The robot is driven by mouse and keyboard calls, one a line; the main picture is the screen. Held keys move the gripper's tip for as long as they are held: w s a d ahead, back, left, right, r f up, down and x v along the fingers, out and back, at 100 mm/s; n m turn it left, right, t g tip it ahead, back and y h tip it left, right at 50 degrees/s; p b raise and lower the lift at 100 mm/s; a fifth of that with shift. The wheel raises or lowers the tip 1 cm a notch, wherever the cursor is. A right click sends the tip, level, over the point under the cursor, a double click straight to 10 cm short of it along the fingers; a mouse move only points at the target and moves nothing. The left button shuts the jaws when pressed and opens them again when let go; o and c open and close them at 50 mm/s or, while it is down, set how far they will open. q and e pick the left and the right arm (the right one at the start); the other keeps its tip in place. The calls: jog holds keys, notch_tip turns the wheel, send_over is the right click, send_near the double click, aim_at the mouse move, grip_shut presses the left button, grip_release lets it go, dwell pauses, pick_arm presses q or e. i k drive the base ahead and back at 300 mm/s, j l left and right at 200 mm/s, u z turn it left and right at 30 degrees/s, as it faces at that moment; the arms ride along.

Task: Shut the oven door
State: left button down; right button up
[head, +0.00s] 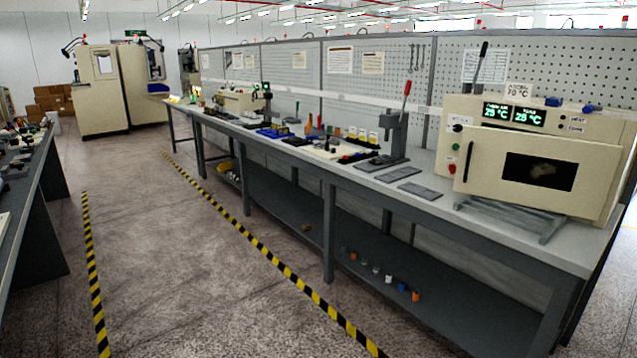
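The oven (452,110) is a cream box on the right end of the long workbench, with green displays reading 25 °C on its upper front. Its door (484,178) is a cream panel with a dark window (540,171) and a black vertical handle (472,160) near its left edge. The door looks slightly ajar, with its handle side standing out from the oven front; the exact gap is hard to tell. Neither of my grippers is in view.
The oven rests on a grey metal stand (512,213) on the workbench (440,208). A lever press (396,135) and flat grey plates (420,189) are to its left. The aisle floor (190,270) is clear, with yellow-black tape lines. Another bench (38,195) stands at the left.

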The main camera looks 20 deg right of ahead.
aim_at(567, 177)
jog(key=i+l+z, duration=0.15)
jog(key=i+z, duration=0.45)
jog(key=z, duration=0.25)
jog(key=i+z, duration=0.4)
jog(key=i+j+z, duration=0.1)
jog(key=z, duration=0.3)
jog(key=i, duration=0.1)
